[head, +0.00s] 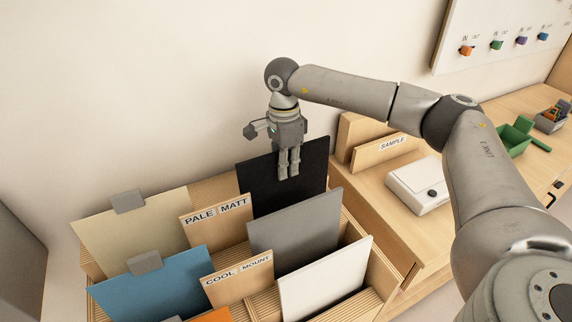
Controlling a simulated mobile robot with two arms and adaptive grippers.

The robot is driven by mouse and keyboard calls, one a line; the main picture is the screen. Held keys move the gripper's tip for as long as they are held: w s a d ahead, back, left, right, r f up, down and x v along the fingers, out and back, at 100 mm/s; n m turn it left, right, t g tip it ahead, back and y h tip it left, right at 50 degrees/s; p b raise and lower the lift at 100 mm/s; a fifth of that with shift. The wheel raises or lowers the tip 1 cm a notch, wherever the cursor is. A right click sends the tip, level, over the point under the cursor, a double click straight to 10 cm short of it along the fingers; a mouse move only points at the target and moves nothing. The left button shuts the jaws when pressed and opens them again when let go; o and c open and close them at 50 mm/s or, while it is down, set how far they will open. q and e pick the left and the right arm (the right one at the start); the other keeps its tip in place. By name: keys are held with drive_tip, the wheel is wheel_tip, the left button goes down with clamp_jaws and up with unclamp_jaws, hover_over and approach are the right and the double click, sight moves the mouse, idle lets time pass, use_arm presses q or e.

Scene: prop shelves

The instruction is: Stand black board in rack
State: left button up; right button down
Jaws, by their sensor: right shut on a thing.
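The black board (304,194) stands nearly upright at the back right of the wooden rack (214,188). Its lower edge is hidden behind the grey board (296,228), so I cannot tell whether it rests in the groove. My right gripper (288,174) points down and is shut on the top edge of the black board, near its middle. My left gripper is not in view.
A white board (325,282), a cream board (135,228) and a blue board (155,285) stand in the rack with PALE/MATT (216,212) and COOL/MOUNT (238,277) dividers. A white box (415,187) and a SAMPLE holder (388,150) are at right.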

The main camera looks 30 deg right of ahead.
drive_tip(key=c, duration=1.5)
unclamp_jaws()
drive_tip(key=shift+r, duration=0.1)
drive_tip(key=r, duration=1.1)
drive_tip(key=shift+w+r, duration=0.35)
drive_tip(key=shift+r, duration=0.05)
